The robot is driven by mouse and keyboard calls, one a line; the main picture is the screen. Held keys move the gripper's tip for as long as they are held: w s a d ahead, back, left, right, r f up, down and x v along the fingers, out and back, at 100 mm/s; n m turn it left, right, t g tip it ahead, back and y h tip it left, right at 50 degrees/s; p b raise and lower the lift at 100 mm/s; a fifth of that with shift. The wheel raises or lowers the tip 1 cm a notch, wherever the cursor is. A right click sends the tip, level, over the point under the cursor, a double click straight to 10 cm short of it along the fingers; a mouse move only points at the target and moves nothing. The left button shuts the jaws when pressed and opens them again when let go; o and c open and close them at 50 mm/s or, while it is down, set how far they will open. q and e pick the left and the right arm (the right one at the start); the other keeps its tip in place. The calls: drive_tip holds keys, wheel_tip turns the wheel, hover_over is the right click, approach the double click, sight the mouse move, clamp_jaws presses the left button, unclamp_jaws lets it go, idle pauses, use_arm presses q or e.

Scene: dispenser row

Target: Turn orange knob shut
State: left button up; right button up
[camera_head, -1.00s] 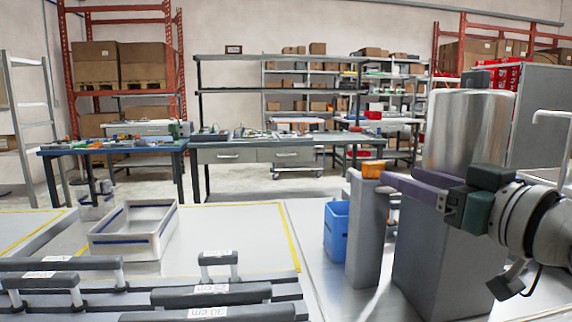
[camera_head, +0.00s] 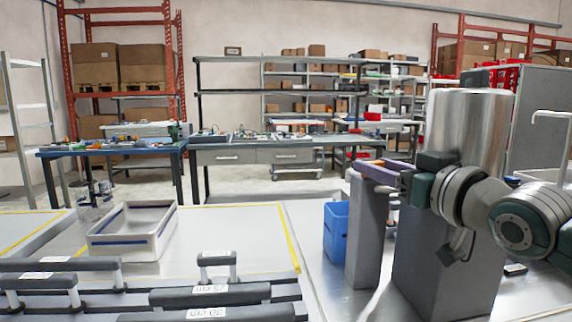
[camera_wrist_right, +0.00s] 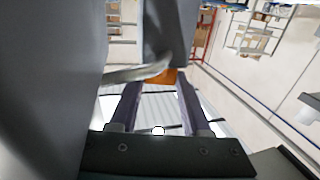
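The orange knob (camera_wrist_right: 164,77) shows in the right wrist view between the far ends of my right gripper's two fingers (camera_wrist_right: 160,95). A gap remains between the fingers, and I cannot tell whether either touches the knob. In the head view my right gripper (camera_head: 380,174) reaches leftward from the right, its purple fingers at the top of a narrow grey post (camera_head: 367,240). Only a small orange bit of the knob (camera_head: 393,163) shows there; the fingers hide the rest. My left gripper is in neither view.
A large steel cylinder (camera_head: 472,125) stands on a grey pedestal (camera_head: 425,265) close beside my right arm. A blue bin (camera_head: 336,231) stands left of the post. A white tray (camera_head: 132,245) and several dark-handled bars (camera_head: 210,296) lie at left.

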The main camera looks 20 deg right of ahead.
clamp_jaws()
drive_tip(key=shift+a+r+m+h+p, duration=0.15)
drive_tip(key=shift+r+m+h+p, duration=0.15)
drive_tip(key=shift+m+h+p, duration=0.8)
drive_tip(key=shift+h+p, duration=0.25)
drive_tip(key=shift+h, duration=0.25)
drive_tip(key=shift+a+f+m+g+h, duration=0.15)
drive_tip(key=shift+m+g+h, duration=0.2)
drive_tip(key=shift+h, duration=0.45)
drive_tip(key=shift+o, duration=1.7)
unclamp_jaws()
drive_tip(key=shift+f, duration=0.1)
